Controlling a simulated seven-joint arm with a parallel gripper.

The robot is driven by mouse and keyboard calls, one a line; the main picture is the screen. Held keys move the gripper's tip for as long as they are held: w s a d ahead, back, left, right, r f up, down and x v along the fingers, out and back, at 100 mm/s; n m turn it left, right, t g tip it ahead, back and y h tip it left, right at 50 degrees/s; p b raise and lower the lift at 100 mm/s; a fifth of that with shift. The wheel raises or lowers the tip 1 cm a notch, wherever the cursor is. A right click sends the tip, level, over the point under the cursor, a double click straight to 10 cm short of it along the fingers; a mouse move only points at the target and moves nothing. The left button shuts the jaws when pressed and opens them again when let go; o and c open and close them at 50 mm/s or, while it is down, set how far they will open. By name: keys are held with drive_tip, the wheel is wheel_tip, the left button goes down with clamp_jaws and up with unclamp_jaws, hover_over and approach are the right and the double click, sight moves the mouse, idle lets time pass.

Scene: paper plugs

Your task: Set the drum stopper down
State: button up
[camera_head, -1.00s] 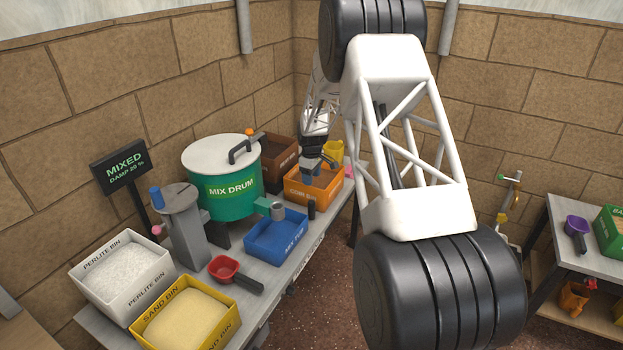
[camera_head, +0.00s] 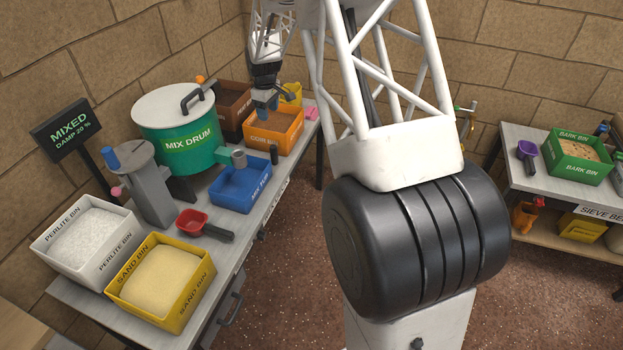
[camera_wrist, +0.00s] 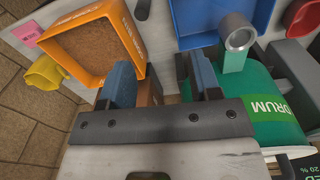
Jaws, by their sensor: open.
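A small dark upright cylinder (camera_head: 273,155), which looks like the drum stopper, stands on the bench between the orange coir bin and the blue mix tub. It also shows as a dark stub at the top edge of the wrist view (camera_wrist: 142,9). The green mix drum (camera_head: 178,140) has a grey spout (camera_head: 238,157) with an open mouth. My gripper (camera_head: 267,108) is by the left side of the coir bin, up and behind the cylinder. In the wrist view its blue fingers (camera_wrist: 162,82) are apart with nothing held between them.
The coir bin (camera_head: 298,139), brown bin (camera_head: 232,112) and yellow scoop (camera_head: 291,93) crowd the gripper. The mix tub (camera_head: 240,190) lies under the spout. A red scoop (camera_head: 203,226), sand bin (camera_head: 163,302) and perlite bin (camera_head: 105,276) are nearer. A narrow bench strip is free.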

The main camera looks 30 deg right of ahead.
drive_tip(key=s+a+r+m+t, duration=0.1)
drive_tip(key=s+a+r+m, duration=0.15)
drive_tip(key=s+r, duration=0.9)
drive_tip(key=s+a+r+m, duration=0.2)
drive_tip(key=s+a+r, duration=0.2)
drive_tip(key=s+r, duration=0.7)
drive_tip(key=s+a+f+m, duration=0.1)
drive_tip(key=s+a+m, duration=0.1)
drive_tip(key=s, duration=1.4)
drive_tip(key=s+a+f+m+t, duration=0.1)
drive_tip(key=s, duration=1.5)
drive_tip(key=shift+s+a+m, duration=0.35)
drive_tip(key=shift+s+a, duration=0.05)
